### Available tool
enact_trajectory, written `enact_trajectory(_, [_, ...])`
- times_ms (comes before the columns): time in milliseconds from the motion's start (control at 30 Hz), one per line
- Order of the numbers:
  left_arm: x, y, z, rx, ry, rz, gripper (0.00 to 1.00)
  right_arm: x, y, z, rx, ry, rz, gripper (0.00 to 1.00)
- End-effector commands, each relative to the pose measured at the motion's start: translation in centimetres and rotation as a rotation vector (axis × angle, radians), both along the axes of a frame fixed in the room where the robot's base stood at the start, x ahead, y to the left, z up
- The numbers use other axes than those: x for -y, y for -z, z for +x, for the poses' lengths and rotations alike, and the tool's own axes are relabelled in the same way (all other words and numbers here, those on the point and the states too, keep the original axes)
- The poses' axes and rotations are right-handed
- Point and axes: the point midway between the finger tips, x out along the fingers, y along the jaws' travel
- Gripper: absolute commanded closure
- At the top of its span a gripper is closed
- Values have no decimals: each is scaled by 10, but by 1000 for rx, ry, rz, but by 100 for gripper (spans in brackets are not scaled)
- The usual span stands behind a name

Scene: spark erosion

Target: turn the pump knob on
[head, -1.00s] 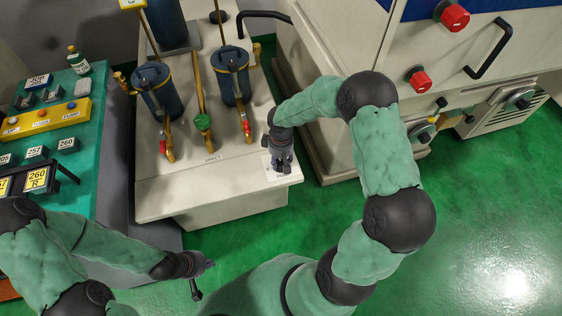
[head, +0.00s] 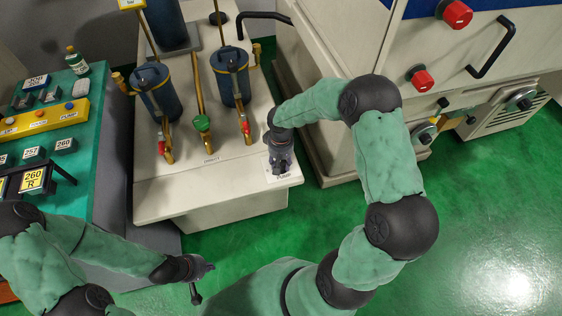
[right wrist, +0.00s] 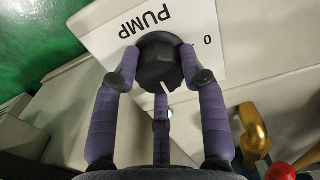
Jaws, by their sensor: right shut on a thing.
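The pump knob (right wrist: 158,62) is a black knob with a white pointer line, on a white label plate (right wrist: 110,42) marked PUMP and 0. In the right wrist view the pointer line slants toward the lower right, away from the 0. My right gripper (head: 281,168) is at the front right corner of the beige cabinet. In the wrist view its purple-grey fingers (right wrist: 160,75) close around the knob from both sides. In the head view the gripper hides the knob. My left gripper (head: 205,283) is empty over the floor, its fingers spread apart.
The beige cabinet (head: 215,185) bears two blue canisters (head: 157,95) with brass pipes and red and green valve handles. A teal bench (head: 90,135) stands at the left. A machine with red knobs (head: 422,79) stands at the right. Green floor (head: 470,220) is clear at the lower right.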

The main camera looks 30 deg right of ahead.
Motion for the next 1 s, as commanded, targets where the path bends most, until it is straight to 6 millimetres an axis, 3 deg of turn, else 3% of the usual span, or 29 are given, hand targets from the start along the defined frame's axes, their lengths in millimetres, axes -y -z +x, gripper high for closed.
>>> enact_trajectory(133, [0, 0, 0, 0, 0, 0, 100, -1, -1, 4, 11, 2, 2, 90])
enact_trajectory(167, [0, 0, 0, 0, 0, 0, 100, -1, -1, 4, 11, 2, 2, 52])
enact_trajectory(233, [0, 0, 0, 0, 0, 0, 100, -1, -1, 4, 11, 1, 2, 34])
enact_trajectory(667, [0, 0, 0, 0, 0, 0, 100, 0, -7, 2, 6, 0, -1, 34])
enact_trajectory(1000, [0, 0, 0, 0, 0, 0, 100, 0, -66, 3, 9, -2, -1, 34])
